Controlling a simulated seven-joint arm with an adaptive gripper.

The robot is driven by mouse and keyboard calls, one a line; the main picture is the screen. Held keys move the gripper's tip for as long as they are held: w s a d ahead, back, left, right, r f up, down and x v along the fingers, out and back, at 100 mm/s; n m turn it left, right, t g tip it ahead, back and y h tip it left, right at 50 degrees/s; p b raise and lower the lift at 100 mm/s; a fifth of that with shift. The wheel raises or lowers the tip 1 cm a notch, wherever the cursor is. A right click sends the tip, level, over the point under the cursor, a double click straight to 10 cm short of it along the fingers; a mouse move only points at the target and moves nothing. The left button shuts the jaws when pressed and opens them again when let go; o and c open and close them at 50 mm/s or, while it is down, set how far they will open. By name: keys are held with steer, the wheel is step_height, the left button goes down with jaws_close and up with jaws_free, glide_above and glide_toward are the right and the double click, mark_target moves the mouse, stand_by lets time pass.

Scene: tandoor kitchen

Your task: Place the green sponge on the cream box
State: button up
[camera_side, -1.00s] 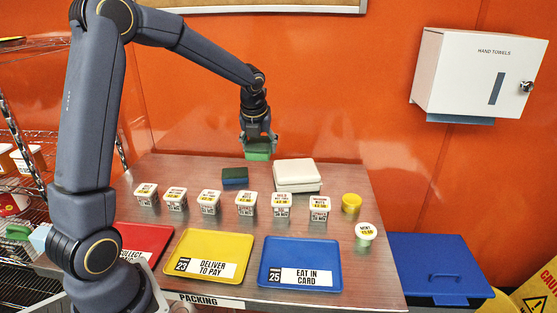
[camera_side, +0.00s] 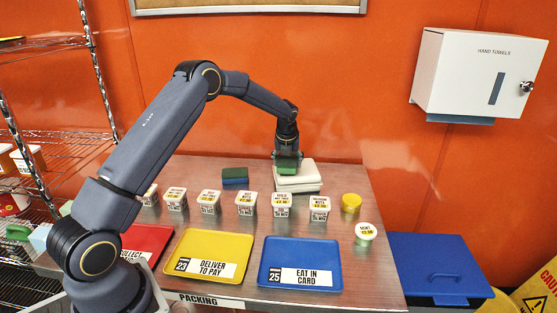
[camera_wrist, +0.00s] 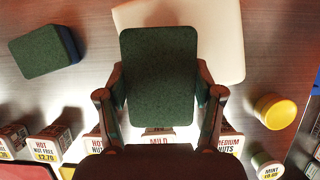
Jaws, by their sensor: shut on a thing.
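My gripper (camera_side: 287,158) is shut on the green sponge (camera_side: 288,166). In the side view the sponge is at the left part of the cream box (camera_side: 304,178); I cannot tell whether it touches the top. In the wrist view the sponge (camera_wrist: 159,75) lies between the two fingers (camera_wrist: 160,95), and the cream box (camera_wrist: 222,45) shows behind it, mostly to its right. The sponge's left part extends past the box's left edge in that view. The box is a low, pale block, near the back of the steel table.
A second green sponge with a blue base (camera_side: 235,176) lies left of the box. A row of labelled tubs (camera_side: 245,203) stands in front. A yellow tub (camera_side: 351,203) and a mint tub (camera_side: 365,234) are to the right. Yellow (camera_side: 208,279) and blue (camera_side: 330,284) trays lie at the front.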

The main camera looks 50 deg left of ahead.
steer(key=shift+f, duration=0.7)
steer(key=shift+f, duration=0.1)
steer(key=o, duration=0.7)
